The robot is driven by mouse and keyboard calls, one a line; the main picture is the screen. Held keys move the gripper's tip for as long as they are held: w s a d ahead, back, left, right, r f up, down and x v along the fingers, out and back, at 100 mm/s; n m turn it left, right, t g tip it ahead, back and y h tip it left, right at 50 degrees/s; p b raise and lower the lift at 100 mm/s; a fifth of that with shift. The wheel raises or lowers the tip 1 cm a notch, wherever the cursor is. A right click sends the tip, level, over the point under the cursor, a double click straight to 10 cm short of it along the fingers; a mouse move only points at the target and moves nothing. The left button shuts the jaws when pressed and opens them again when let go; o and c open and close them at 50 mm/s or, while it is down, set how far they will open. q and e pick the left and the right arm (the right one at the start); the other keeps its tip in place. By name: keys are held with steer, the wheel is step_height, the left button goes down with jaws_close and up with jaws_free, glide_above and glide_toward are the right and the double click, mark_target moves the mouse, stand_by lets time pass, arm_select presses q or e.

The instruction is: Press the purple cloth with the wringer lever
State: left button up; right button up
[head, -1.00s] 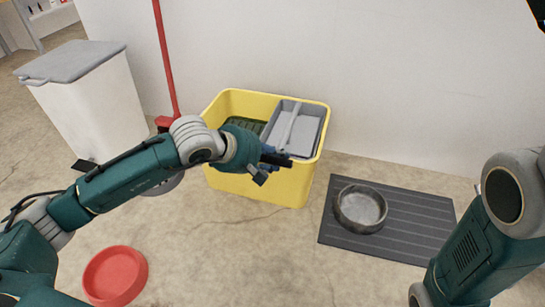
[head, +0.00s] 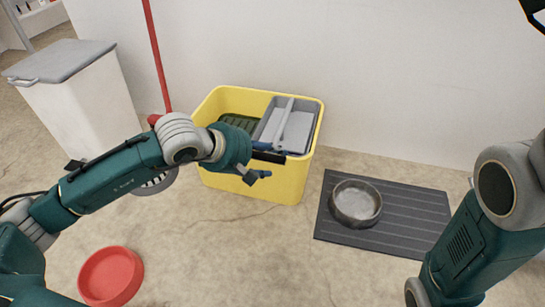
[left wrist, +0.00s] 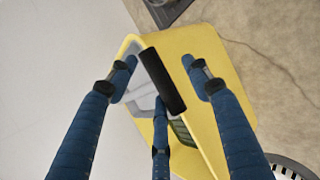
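A yellow bucket (head: 290,180) stands against the wall with a grey wringer (head: 298,130) at its right side. The wringer lever has a black grip (left wrist: 162,80), which also shows as a dark bar at the bucket's front rim in the head view (head: 268,156). My left gripper (head: 262,162) is at this front rim. In the left wrist view, its blue fingers (left wrist: 163,88) are spread on either side of the black grip, with visible gaps. I cannot make out the purple cloth. My right arm is at the right edge; its gripper is out of view.
A white bin with a grey lid (head: 62,62) and a red pole (head: 157,55) stand left of the bucket. A grey bowl (head: 357,218) sits on a dark mat (head: 415,220) to the right. A red bowl (head: 111,277) lies at front left. The floor between is clear.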

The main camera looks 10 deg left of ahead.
arm_select(q)
steer(key=v, duration=0.9)
steer(key=shift+s+r, duration=0.15)
steer(key=shift+r, duration=0.05)
steer(key=shift+a, duration=0.1)
